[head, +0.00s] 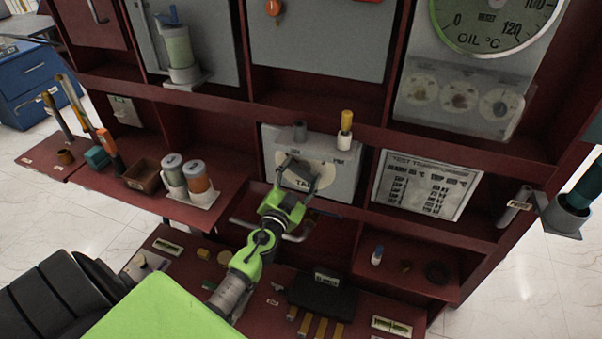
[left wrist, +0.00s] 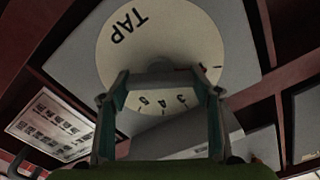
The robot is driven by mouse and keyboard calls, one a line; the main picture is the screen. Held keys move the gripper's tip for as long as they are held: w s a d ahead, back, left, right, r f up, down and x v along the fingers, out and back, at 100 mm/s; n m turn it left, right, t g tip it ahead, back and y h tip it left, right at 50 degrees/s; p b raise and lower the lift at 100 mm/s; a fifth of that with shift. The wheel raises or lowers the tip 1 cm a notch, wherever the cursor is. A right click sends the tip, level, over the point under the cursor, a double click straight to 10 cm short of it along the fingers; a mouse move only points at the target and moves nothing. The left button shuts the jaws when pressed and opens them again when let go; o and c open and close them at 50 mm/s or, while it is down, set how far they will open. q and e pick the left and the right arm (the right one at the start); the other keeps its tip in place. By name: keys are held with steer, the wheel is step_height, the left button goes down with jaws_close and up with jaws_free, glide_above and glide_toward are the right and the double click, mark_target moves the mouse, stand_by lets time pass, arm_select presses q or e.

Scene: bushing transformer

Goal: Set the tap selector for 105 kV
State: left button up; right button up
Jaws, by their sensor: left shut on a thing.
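The tap selector is a grey box (head: 341,161) with a cream dial plate (head: 322,172) in the middle of the red rack. In the left wrist view the dial plate (left wrist: 165,35) reads TAP, with 3, 4 and 5 along its lower edge. My left gripper (head: 299,179) is in front of the dial, shut on the grey selector knob (left wrist: 160,80). The fingers hide part of the scale, and I cannot tell which number the knob points to. The test transformer plate (head: 424,185) hangs to the right; its values are too small to read. My right gripper is not in view.
Two canisters (head: 186,178) stand on the left shelf. A black block (head: 322,294) lies on the lower shelf.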

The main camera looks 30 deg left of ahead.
arm_select(q)
steer(key=shift+m, duration=0.4)
steer(key=m, duration=0.2)
steer(key=shift+m+b, duration=0.35)
steer(key=shift+m, duration=0.05)
steer(key=m, duration=0.5)
steer(key=shift+m+b, duration=0.3)
steer(key=shift+b, duration=0.05)
steer(key=m, duration=0.4)
steer(key=shift+w, duration=0.1)
steer(key=shift+m, duration=2.2)
